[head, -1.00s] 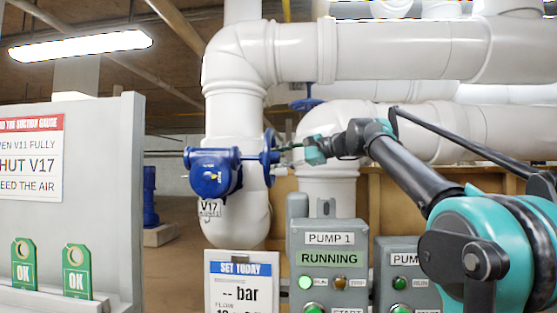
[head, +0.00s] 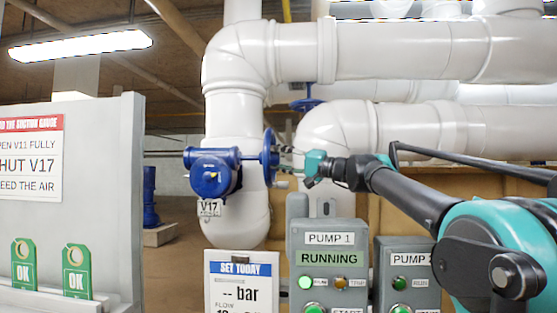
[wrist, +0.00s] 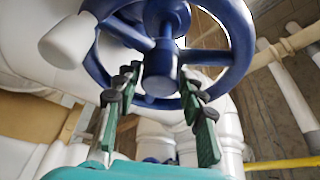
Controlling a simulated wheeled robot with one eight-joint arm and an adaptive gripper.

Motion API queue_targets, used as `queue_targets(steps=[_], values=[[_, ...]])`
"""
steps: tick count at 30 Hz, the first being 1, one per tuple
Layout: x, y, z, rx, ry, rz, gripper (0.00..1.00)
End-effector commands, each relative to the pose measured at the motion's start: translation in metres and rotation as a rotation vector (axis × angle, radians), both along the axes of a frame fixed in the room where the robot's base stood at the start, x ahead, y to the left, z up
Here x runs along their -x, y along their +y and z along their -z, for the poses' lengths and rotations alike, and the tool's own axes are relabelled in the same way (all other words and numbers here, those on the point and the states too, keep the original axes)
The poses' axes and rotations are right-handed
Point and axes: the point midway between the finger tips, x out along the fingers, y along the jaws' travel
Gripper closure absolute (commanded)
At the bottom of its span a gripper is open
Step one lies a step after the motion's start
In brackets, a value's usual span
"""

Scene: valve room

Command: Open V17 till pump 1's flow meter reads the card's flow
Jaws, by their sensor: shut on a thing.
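V17 (head: 212,174) is a blue valve with a tag (head: 209,208) on the white vertical pipe. Its blue handwheel (head: 269,156) stands edge-on in the head view and fills the top of the wrist view (wrist: 240,40), with a pale knob (wrist: 67,40) on its rim. My gripper (wrist: 160,88) is shut on the handwheel, its fingers either side of the hub; the exact contact is hard to see. The SET TODAY card (head: 240,285) reads "-- bar"; its flow line is cut off at the bottom edge. I cannot make out a flow meter.
The Pump 1 box (head: 328,262) reads RUNNING with a green lamp lit. A second pump box (head: 408,270) stands right of it. A grey board (head: 100,205) with a sign (head: 30,160) and green OK tags (head: 76,272) is at the left. White pipes surround the valve.

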Motion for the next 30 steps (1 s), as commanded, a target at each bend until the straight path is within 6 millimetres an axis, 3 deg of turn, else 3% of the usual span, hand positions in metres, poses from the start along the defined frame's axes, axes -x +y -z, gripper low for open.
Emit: queue_targets(steps=[18, 30], values=[[-0.0003, 0.0008, 0.0014, 0.022, -0.556, -0.002, 1.0], [0.0002, 0.0014, 0.0011, 0.028, -0.756, -0.003, 1.0]])
